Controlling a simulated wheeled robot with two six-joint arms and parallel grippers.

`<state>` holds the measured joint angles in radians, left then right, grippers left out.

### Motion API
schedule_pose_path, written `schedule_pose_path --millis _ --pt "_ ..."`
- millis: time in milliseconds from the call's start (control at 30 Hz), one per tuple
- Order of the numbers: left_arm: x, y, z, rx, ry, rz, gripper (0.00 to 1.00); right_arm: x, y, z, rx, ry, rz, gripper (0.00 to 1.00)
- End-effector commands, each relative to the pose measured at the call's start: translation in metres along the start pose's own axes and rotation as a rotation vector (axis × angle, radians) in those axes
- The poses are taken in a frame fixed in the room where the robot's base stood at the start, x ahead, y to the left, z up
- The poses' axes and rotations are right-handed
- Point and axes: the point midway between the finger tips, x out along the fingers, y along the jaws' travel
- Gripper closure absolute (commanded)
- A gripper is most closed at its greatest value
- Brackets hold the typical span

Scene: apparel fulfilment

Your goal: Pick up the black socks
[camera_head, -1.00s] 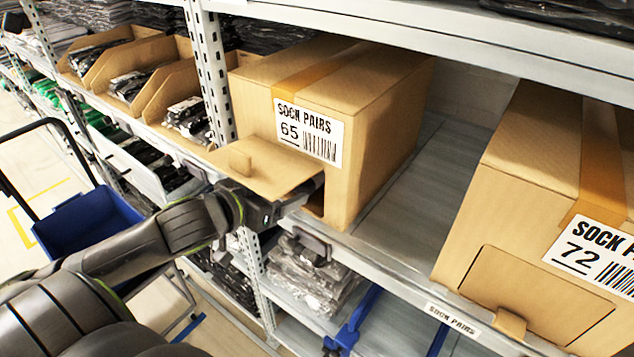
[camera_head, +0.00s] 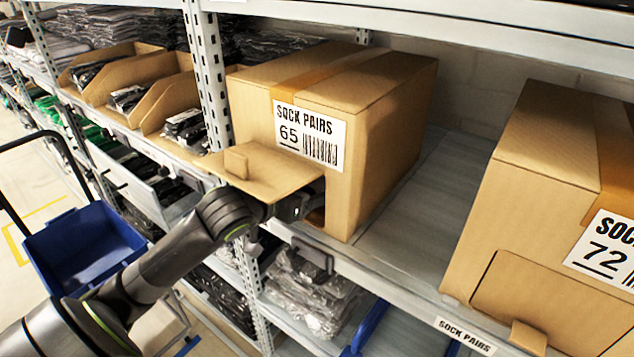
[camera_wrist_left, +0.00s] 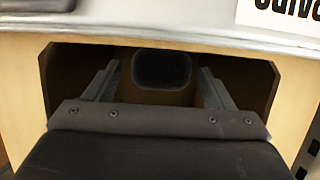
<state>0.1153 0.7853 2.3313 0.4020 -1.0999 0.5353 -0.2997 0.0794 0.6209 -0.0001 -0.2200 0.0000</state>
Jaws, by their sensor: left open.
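The sock box (camera_head: 390,120) labelled 65 stands on the shelf with its front flap (camera_head: 265,178) folded out above my left arm. My left gripper (camera_head: 292,208) is at the box's lower front opening, its fingertips hidden by the box in the head view. In the left wrist view the gripper (camera_wrist_left: 160,85) is open, its two fingers reaching into the dark opening. A dark, rounded item, apparently the black socks (camera_wrist_left: 160,68), lies inside between and beyond the fingertips, with nothing held. My right gripper is not in view.
A second sock box (camera_head: 545,170) labelled 72 stands to the right, with bare shelf (camera_head: 415,195) between. A metal upright (camera_head: 208,80) and open bins (camera_head: 170,115) are to the left. A blue tote (camera_head: 85,245) stands lower left.

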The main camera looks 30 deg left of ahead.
Motion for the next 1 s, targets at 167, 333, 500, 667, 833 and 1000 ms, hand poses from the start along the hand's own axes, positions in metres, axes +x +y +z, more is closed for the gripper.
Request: schedule_pose_path --millis 167,333,500,667,833,1000 --pt "0.024 0.000 -0.001 -0.004 0.001 0.000 0.24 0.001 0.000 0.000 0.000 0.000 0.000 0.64" --pt "0.034 0.000 -0.001 -0.001 0.001 0.000 0.24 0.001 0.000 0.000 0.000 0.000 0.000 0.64" --pt "0.034 0.000 -0.001 0.001 0.000 -0.001 0.24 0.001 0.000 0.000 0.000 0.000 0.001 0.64" --pt "0.034 -0.001 -0.001 0.001 0.000 -0.001 0.38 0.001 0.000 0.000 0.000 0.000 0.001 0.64" --pt "0.034 -0.001 -0.001 0.001 0.000 -0.001 0.60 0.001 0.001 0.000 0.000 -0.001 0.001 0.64" --pt "0.034 -0.001 -0.001 0.001 0.001 -0.001 0.72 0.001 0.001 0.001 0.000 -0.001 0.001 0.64"
